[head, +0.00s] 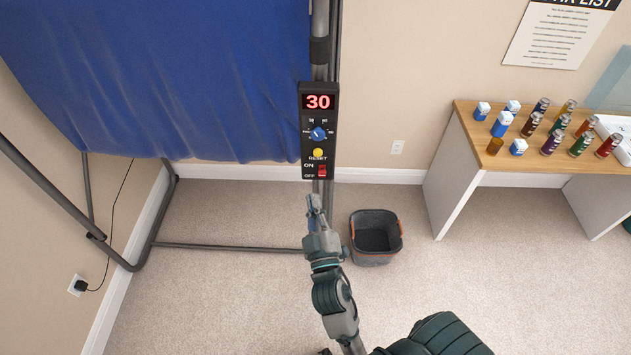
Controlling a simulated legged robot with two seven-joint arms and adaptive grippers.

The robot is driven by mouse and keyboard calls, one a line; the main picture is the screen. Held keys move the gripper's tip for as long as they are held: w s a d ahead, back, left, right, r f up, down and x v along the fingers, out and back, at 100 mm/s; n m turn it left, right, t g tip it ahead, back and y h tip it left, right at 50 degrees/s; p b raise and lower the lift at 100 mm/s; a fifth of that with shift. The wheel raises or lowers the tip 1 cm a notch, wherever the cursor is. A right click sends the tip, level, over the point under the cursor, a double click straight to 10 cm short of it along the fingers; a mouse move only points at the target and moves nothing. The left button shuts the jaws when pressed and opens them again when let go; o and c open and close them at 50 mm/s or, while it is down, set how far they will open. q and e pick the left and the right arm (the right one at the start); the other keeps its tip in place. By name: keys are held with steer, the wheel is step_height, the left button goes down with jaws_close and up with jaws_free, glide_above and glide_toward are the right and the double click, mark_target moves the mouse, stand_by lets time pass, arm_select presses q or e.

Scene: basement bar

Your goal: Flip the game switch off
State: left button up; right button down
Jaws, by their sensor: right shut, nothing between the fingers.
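The game switch (322,171) is a small red rocker between the ON and OFF labels. It sits at the bottom of a black control panel (306,130) on a grey post. The panel also has a red display reading 30, a blue knob (319,134) and a yellow RESET button (318,153). My right gripper (314,200) is shut and empty, just below the panel's lower edge and the switch. It looks apart from the switch, though the depth gap is hard to judge. The switch's exact tilt is too small to tell. My left gripper is not in view.
A blue cloth (170,70) hangs on a grey tube frame (230,247) at the left. A dark bin (376,258) stands on the carpet right of my gripper. A wooden table (470,126) with several cans and small boxes stands at the right. Carpet between is clear.

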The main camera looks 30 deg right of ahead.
mark_target(322, 173)
steer(key=p+x, duration=0.2)
steer(key=x, duration=0.7)
steer(key=shift+w+r, duration=0.2)
steer(key=d+f, duration=0.2)
steer(key=shift+s+f, duration=0.3)
steer(key=shift+f, duration=0.1)
steer(key=shift+s+d+f, duration=0.2)
steer(key=shift+f, duration=0.1)
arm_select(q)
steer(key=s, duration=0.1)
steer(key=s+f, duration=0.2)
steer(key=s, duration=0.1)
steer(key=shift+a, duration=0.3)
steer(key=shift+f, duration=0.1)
arm_select(e)
steer(key=shift+f+b, duration=0.2)
steer(key=shift+b, duration=0.15)
step_height(322, 173, down, 3)
steer(key=shift+r+b, duration=0.2)
steer(key=shift+b, duration=0.8)
steer(key=shift+a, duration=0.1)
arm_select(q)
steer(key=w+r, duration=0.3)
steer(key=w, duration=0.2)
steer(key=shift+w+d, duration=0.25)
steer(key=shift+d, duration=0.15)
